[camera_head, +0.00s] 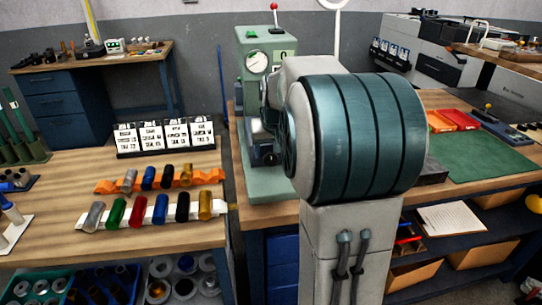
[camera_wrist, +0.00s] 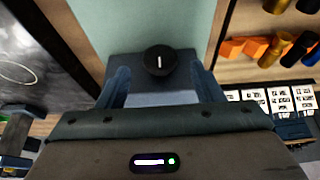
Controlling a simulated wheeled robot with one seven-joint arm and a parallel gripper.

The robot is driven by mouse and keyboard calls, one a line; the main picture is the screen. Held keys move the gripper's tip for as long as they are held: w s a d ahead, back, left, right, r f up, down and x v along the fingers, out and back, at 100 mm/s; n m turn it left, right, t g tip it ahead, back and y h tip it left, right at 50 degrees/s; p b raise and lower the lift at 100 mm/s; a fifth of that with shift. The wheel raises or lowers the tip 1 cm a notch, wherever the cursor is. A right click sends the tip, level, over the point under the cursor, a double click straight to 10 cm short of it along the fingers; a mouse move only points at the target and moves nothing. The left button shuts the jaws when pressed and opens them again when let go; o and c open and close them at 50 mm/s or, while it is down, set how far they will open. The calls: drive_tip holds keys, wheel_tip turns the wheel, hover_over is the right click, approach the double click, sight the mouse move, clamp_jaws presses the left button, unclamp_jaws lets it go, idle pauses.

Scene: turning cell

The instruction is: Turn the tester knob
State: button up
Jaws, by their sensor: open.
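The tester knob (camera_wrist: 158,61) is a round black knob with a white pointer line, on a dark block on the green tester. The line points straight up and down in the wrist view. My gripper (camera_wrist: 156,74) is open, with one finger to each side of the knob. In the head view the green tester (camera_head: 266,46) stands on the bench, with a round gauge and a red-tipped lever on top.
On the left bench, orange (camera_head: 160,182) and white racks hold coloured cylinders, with a row of label cards (camera_head: 165,137) behind. On the right bench lie a green mat (camera_head: 485,154) and red trays (camera_head: 452,120). A blue post (camera_head: 221,75) stands left of the tester.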

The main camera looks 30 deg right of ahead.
sight(272, 155)
drive_tip(key=shift+x, duration=1.7)
drive_tip(key=c, duration=0.9)
drive_tip(key=shift+c, duration=0.2)
drive_tip(key=shift+d, duration=0.15)
